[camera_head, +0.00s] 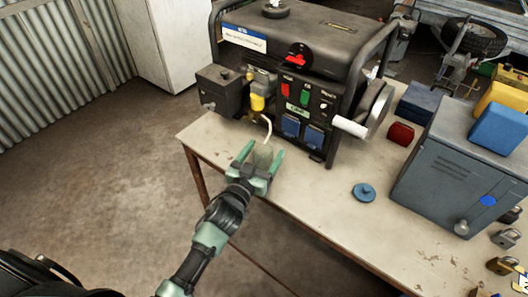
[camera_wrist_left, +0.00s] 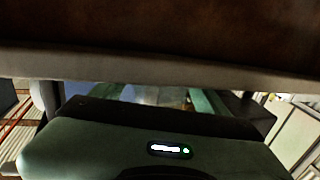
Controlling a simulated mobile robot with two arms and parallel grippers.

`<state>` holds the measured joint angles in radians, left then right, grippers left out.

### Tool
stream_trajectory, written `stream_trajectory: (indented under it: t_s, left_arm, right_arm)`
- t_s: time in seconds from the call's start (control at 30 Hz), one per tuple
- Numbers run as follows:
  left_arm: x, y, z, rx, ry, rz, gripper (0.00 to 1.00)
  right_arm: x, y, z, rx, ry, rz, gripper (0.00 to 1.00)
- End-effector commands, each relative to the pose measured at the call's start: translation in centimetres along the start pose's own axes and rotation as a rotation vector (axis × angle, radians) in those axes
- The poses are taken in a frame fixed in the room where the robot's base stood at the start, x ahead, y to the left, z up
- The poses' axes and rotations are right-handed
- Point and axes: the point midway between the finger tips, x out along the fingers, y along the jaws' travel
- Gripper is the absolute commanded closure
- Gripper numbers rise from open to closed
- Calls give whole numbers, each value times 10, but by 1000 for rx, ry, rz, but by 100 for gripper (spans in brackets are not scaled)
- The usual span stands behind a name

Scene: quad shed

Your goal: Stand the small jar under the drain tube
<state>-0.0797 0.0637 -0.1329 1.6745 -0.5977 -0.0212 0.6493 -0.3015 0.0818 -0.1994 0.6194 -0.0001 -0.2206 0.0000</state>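The small jar (camera_head: 264,156), greyish and translucent, stands on the table near its front edge, below the generator's left part. The pale drain tube (camera_head: 268,128) curves down from under the yellow bowl, its lower end just above the jar in the picture. My left gripper (camera_head: 263,155) reaches in with its green fingers on either side of the jar; they look spread, with a gap at the side. In the left wrist view the jar (camera_wrist_left: 152,95) shows dimly between the fingers, blurred and partly hidden by the gripper body. My right gripper is not in view.
The black generator (camera_head: 330,45) stands close behind the gripper on the table (camera_head: 320,195). A blue round lid (camera_head: 364,192) lies to the right. A grey-blue metal box (camera_head: 445,170), a red block (camera_head: 401,133) and padlocks (camera_head: 505,265) occupy the right side.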

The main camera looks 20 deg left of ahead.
Motion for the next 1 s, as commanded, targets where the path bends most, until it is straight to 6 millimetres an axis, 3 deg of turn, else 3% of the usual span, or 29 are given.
stream_trajectory:
  t_s: [0.27, 0.73, 1.0]
  left_arm:
    - [-3, 0, -3, 0, -1, 0, 25]
    - [-94, 0, -1, -1, -3, -1, 25]
    - [-119, 0, -3, -1, 0, 0, 25]
  right_arm:
    - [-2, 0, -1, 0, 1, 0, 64]
    - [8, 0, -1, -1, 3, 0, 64]
    - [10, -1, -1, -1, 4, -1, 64]
